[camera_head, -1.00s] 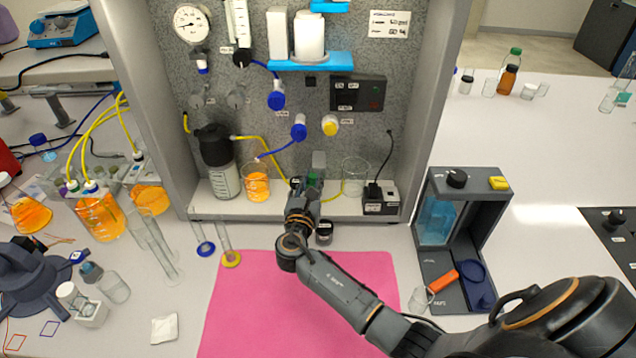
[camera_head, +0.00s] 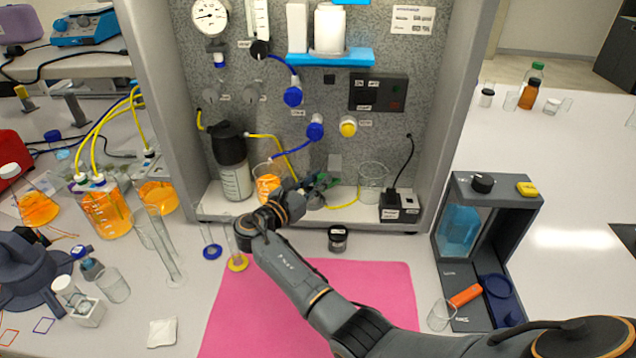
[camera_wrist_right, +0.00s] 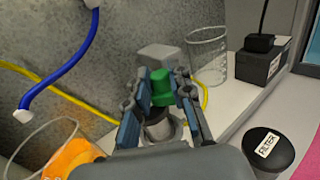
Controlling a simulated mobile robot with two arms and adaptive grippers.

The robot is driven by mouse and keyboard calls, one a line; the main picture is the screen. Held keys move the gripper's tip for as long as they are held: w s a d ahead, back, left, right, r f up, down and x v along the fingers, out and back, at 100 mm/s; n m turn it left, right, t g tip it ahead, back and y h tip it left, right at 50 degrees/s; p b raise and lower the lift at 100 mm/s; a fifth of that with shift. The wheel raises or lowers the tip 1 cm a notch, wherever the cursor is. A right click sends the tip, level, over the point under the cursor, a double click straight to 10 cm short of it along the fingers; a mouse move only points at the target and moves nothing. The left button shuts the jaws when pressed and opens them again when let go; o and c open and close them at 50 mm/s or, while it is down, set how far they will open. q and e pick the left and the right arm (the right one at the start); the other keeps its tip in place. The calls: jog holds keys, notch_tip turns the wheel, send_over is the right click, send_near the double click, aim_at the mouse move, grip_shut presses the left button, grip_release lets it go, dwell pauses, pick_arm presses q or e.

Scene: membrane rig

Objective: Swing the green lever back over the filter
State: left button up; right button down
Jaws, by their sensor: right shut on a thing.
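The green lever (camera_head: 327,180) is at the foot of the grey back panel of the rig. In the right wrist view its green end (camera_wrist_right: 161,87) stands between the two fingers of my right gripper (camera_wrist_right: 160,97). My right gripper (camera_head: 316,189) is shut on it, reaching in from the left. A dark and pale round part (camera_wrist_right: 160,128) shows below the green end, mostly hidden by the fingers. A black-lidded jar labelled FILTER (camera_wrist_right: 268,147) stands in front of the rig; it is also in the head view (camera_head: 338,238). My left gripper is out of view.
A beaker of orange liquid (camera_head: 267,186) stands close left of my right gripper. An empty beaker (camera_head: 373,183) and a black box (camera_head: 392,207) are to its right. A yellow tube (camera_wrist_right: 50,90) runs nearby.

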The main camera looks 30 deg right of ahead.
jog(key=shift+r, duration=0.1)
jog(key=c, duration=1.2)
grip_release()
jog(key=shift+d, duration=0.1)
jog(key=shift+o, duration=0.2)
jog(key=v, duration=0.7)
jog(key=shift+a, duration=0.25)
